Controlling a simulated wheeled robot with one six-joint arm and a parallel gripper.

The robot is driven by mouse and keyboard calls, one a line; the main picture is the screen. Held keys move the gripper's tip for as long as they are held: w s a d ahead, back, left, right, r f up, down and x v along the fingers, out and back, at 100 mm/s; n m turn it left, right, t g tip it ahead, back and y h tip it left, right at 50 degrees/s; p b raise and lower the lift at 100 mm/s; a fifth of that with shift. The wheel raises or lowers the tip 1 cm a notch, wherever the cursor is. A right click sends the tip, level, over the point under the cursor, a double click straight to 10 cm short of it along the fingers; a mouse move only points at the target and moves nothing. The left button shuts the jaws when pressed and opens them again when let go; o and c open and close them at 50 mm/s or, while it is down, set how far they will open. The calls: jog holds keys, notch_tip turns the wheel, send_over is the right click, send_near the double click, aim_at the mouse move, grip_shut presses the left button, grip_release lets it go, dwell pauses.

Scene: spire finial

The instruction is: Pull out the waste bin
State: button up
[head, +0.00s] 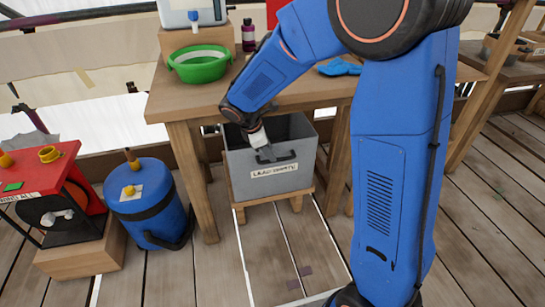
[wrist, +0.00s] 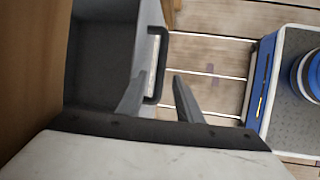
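The waste bin (head: 285,174) is a grey open box labelled "LEAD WASTE", standing under the wooden table on a low wooden stand. Its dark handle (head: 276,157) is on the front wall, above the label. In the wrist view the bin (wrist: 100,60) is at the left, with its handle (wrist: 163,60) along its right side. My gripper (head: 262,152) is at the bin's front near the handle. In the wrist view my gripper (wrist: 160,80) has its fingers apart, with the handle's near end between them. I cannot tell whether either finger touches it.
The table (head: 215,92) is above the bin, with legs on both sides. A blue canister (head: 147,203) and a red box (head: 45,185) stand at the left. A white-outlined floor strip (head: 285,255) in front of the bin is clear of objects.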

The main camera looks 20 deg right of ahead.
jog(key=shift+x, duration=2.15)
grip_shut()
